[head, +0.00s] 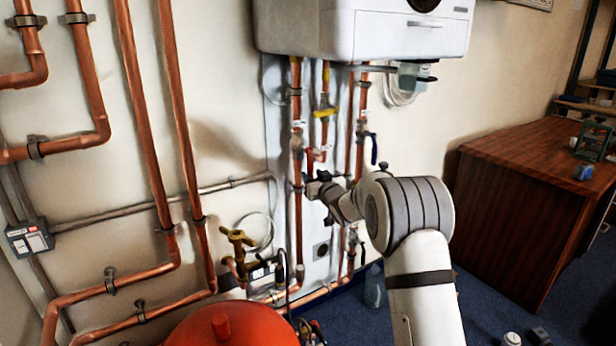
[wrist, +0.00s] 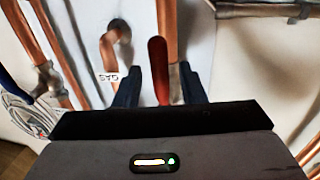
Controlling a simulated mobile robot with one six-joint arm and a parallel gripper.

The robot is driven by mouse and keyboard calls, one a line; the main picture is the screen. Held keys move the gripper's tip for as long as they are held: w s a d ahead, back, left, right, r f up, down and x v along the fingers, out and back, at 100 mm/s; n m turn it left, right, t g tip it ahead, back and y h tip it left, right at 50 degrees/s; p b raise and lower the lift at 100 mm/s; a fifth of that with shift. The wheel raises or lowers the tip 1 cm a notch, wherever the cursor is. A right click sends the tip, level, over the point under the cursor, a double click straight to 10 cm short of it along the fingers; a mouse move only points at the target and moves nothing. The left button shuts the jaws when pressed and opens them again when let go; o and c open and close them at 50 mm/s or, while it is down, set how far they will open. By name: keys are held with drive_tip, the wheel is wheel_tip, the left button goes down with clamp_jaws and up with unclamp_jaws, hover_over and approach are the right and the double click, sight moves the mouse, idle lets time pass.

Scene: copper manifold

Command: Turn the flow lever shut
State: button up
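A red lever handle (wrist: 158,66) stands upright in the picture in the wrist view, beside a copper pipe with a valve body (wrist: 184,84). My gripper (wrist: 160,88) is open, one dark finger on each side of the red lever, with a visible gap on both sides. Whether the lever's lower end touches anything is hidden behind the gripper body. In the head view my gripper (head: 318,186) is at the pipes below the white boiler, and its fingertips are too small to read there. No label naming the flow lever is readable.
A bent copper pipe (wrist: 108,52) with a GAS tag is close beside one finger. A blue lever (head: 373,150) and a yellow-marked valve (head: 325,112) are on neighbouring pipes under the boiler (head: 360,30). An orange-red vessel (head: 235,325) stands low in front.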

drive_tip(key=shift+x, duration=1.35)
drive_tip(key=shift+s, duration=0.1)
clamp_jaws()
